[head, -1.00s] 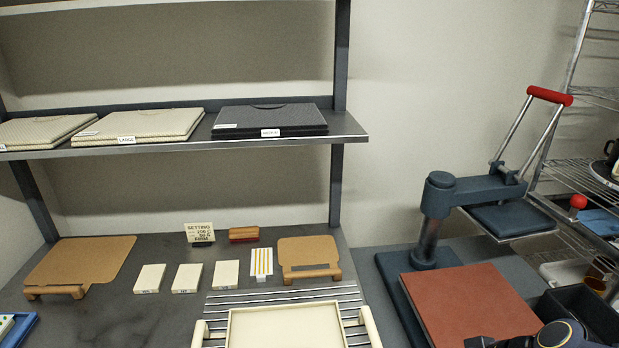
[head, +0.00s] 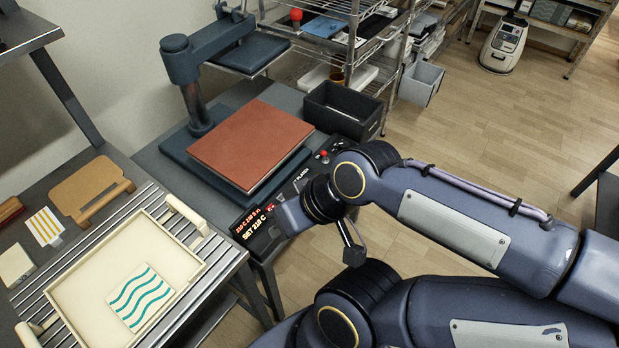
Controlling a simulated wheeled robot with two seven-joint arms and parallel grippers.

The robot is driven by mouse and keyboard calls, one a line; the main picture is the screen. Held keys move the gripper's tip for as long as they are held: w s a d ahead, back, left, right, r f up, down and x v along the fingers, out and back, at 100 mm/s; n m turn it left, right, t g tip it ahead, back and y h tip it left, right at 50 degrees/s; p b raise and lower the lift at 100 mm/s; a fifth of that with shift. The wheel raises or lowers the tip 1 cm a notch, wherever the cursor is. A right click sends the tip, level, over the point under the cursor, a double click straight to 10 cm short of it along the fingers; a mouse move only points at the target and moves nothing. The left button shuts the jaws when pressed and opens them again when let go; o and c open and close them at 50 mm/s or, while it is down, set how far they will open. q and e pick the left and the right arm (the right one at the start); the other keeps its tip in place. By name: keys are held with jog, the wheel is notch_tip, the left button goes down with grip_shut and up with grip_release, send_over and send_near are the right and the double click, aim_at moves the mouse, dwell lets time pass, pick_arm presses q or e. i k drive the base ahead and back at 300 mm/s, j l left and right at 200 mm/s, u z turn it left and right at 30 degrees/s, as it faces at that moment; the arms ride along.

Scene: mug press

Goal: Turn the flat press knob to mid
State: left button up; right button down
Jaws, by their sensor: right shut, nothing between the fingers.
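The flat press (head: 178,142) stands on the counter in the upper left middle, its upper plate swung aside from the reddish-brown pad (head: 250,146). Its dark control panel (head: 252,222) runs along the front edge, with a lit red display showing a set line that seems to read 210 C. My right gripper (head: 281,216) comes in from the right, shut and empty, at the panel just right of the display. The knob cannot be made out; my gripper and wrist cover part of the panel. My left gripper is out of view.
A cream tray (head: 72,290) with a wavy-striped green print (head: 143,296) lies on a slatted rack at the lower left. A black bin (head: 343,110) stands behind the panel. A wire shelf (head: 352,40) stands behind. Open wooden floor lies to the right.

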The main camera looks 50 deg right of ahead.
aim_at(342, 144)
jog(key=z, duration=1.55)
jog(key=i+l+u, duration=0.15)
jog(key=u, duration=0.2)
jog(key=i+l+u, duration=0.1)
jog(key=l+u, duration=0.3)
jog(key=i+l+u, duration=0.1)
jog(key=l+u, duration=0.25)
jog(key=j, duration=0.1)
